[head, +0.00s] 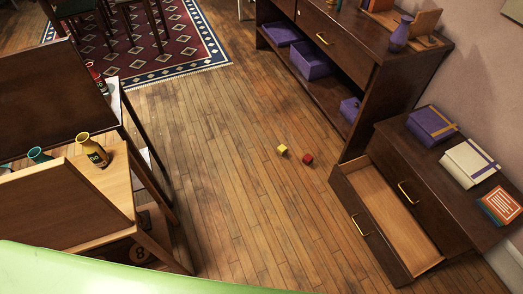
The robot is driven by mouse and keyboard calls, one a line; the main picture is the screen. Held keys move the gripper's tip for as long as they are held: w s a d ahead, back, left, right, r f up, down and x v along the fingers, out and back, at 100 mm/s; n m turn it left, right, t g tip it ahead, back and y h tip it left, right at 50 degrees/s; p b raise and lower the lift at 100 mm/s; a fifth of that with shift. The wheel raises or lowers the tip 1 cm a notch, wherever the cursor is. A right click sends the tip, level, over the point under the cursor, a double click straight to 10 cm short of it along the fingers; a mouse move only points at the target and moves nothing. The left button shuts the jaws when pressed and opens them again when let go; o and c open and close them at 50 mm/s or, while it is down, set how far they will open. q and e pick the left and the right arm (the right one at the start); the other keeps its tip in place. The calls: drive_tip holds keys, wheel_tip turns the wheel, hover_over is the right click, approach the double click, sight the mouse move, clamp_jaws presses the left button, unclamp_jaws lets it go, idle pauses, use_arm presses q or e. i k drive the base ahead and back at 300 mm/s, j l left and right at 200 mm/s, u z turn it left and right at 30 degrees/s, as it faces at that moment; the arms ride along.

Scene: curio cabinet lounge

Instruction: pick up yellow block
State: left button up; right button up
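A small yellow block (282,150) lies on the wooden floor near the middle of the head view. A similar red block (307,159) lies just to its right, a short gap apart. Nothing covers the yellow block. Neither of my grippers shows in the head view.
A low dark cabinet (459,228) with an open, empty-looking drawer (388,205) stands at right. A taller cabinet (352,57) stands behind it. A table with vases (93,152) is at left. A patterned rug (160,40) lies behind. The floor around the blocks is clear.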

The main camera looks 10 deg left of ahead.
sight(282, 149)
drive_tip(key=i+j+z, duration=0.2)
drive_tip(key=i, duration=0.4)
drive_tip(key=i+j+z, duration=0.2)
drive_tip(key=i+j, duration=0.3)
drive_tip(key=i, duration=0.1)
